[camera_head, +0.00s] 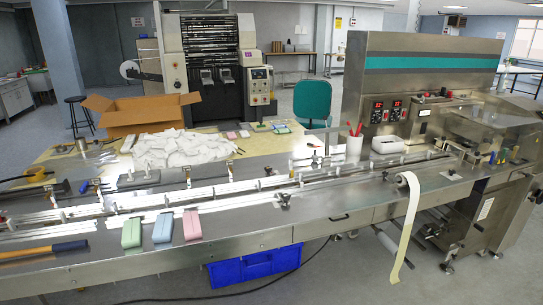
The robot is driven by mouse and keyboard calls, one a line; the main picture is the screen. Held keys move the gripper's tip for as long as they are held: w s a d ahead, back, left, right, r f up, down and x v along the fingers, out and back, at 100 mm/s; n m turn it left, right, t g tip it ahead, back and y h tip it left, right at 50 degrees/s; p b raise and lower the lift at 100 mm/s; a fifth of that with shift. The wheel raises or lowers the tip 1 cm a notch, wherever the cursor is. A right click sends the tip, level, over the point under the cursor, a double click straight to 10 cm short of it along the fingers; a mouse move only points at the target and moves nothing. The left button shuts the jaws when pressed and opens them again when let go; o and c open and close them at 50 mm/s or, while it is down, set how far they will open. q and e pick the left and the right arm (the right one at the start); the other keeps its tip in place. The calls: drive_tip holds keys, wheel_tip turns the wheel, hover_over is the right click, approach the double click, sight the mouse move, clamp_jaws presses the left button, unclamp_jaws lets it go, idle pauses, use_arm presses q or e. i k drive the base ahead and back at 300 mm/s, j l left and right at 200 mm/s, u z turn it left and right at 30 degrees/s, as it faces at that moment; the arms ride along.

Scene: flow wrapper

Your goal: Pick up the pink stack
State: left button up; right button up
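The pink stack (192,225) is a small upright-edged block lying on the steel front ledge of the wrapping machine. It is the rightmost of three stacks in a row. The light blue stack (163,228) lies just to its left, and the green stack (132,232) lies left of that. Small gaps separate the three. Nothing covers the pink stack. Neither of my grippers shows in the head view.
The conveyor channel (240,199) with rails runs behind the stacks. A yellow-handled tool (45,250) lies on the ledge at far left. A paper strip (407,225) hangs over the front edge at right. A blue crate (253,267) is below. The ledge right of the pink stack is clear.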

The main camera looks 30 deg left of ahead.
sight(192, 229)
drive_tip(key=u, duration=1.85)
